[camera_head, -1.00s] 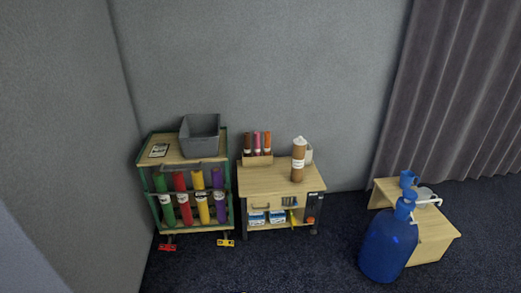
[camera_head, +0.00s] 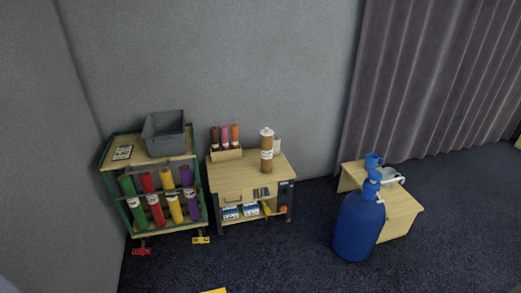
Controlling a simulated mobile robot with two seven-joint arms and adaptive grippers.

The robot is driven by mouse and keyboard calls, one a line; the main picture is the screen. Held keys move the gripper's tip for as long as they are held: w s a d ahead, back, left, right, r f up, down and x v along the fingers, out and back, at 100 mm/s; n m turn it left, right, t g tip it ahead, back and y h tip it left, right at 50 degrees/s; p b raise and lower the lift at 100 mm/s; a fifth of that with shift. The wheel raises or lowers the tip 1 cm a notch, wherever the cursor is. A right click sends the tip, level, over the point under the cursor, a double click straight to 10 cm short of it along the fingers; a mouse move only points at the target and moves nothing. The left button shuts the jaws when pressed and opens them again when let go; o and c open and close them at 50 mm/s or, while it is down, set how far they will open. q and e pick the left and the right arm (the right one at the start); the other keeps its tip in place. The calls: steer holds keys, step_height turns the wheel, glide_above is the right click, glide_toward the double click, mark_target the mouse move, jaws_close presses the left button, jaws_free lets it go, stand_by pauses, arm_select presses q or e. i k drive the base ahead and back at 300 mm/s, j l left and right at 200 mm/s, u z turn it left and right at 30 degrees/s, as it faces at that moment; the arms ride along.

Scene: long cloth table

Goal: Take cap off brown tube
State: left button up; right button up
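A brown tube (camera_head: 266,153) with a pale label stands upright on the right part of a small wooden cabinet's top (camera_head: 236,177). A white cap (camera_head: 267,131) sits on top of the tube. Neither of my grippers shows in the head view, and nothing touches the tube or its cap.
A rack of several slim tubes (camera_head: 226,142) stands at the cabinet's back left. Left of it is a trolley (camera_head: 165,160) with a grey bin (camera_head: 165,134) and several coloured rolls. A blue bottle (camera_head: 357,226) stands by a low wooden stand (camera_head: 402,212) at right. Dark carpet in front is mostly clear.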

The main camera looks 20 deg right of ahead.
mark_target(266, 142)
steer(key=i+l, duration=0.35)
steer(key=i, duration=0.15)
steer(key=i+l, duration=0.7)
steer(key=i, duration=0.25)
